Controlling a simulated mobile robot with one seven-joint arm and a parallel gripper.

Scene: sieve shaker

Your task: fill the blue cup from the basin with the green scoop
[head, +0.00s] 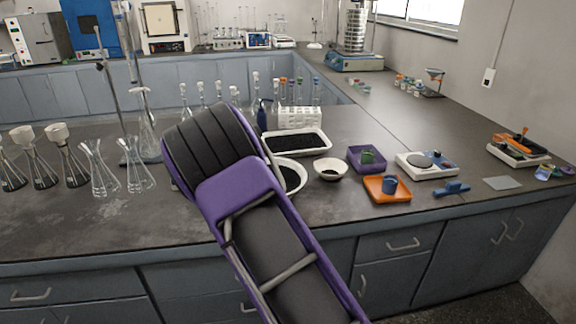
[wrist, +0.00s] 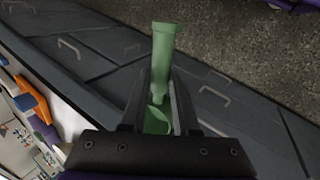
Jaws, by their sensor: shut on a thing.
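My gripper (wrist: 160,82) is shut on the green scoop (wrist: 163,45) in the wrist view. The scoop's handle sticks out past the fingertips, and a rounded green part shows between the fingers. In the head view my arm hides the gripper and the scoop. A round white basin (head: 303,168) with dark grains is partly hidden behind my arm. I cannot tell what is in the cup.
A white rectangular tray (head: 327,149) of dark grains lies behind the basin. A scale (head: 446,170) is further right. Glass flasks (head: 135,175) stand left of my arm.

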